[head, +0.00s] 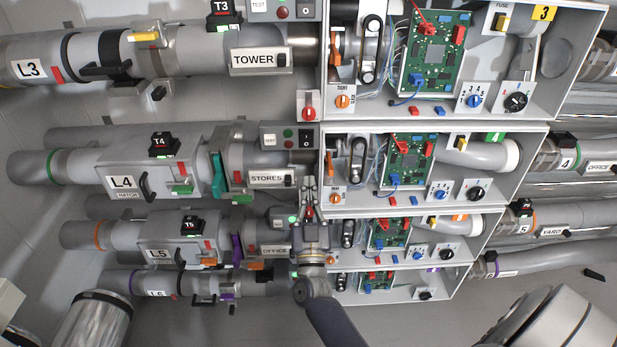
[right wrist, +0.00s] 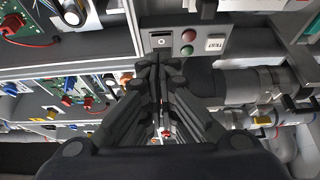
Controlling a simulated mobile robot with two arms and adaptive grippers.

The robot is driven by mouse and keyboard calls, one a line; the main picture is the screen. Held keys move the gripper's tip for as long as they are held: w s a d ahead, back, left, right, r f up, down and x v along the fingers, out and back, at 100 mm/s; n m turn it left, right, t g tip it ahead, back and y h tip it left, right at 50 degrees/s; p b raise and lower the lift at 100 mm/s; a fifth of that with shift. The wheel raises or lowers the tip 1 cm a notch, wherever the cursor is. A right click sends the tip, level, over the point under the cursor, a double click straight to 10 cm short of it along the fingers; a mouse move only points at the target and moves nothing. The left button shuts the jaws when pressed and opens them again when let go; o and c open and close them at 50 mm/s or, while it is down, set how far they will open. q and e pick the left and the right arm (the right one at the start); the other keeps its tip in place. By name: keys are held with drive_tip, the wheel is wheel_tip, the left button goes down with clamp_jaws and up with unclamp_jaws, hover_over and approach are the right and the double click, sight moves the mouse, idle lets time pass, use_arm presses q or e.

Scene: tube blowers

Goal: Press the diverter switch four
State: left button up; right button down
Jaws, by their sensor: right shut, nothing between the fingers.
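The row-four panel, left of the box marked 4, carries a black rocker switch (head: 305,137) with a small white mark; no name on the switch is readable. A green and a red lamp and a TEST button (head: 268,140) sit left of it. In the right wrist view a like rocker switch (right wrist: 160,40) shows just beyond the fingertips, beside lamps and a TEST button (right wrist: 214,44). My right gripper (head: 308,182) is shut and empty, below the row-four rocker in the head view. It also shows in the right wrist view (right wrist: 157,62). Contact with the switch cannot be told. My left gripper is out of view.
The open box marked 4 (head: 535,150) holds a circuit board (head: 408,162) and a black dial (head: 477,194). The L4 tube (head: 75,165) lies left, with a STORES label (head: 270,178). A red knob (head: 309,113) sits above the row-four rocker. Similar rows lie above and below.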

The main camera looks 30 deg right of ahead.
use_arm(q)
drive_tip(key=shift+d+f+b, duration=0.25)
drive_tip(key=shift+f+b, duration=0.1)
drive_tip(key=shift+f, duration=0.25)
use_arm(e)
drive_tip(key=v, duration=0.3)
drive_tip(key=shift+a+f, duration=0.1)
drive_tip(key=shift+f, duration=0.1)
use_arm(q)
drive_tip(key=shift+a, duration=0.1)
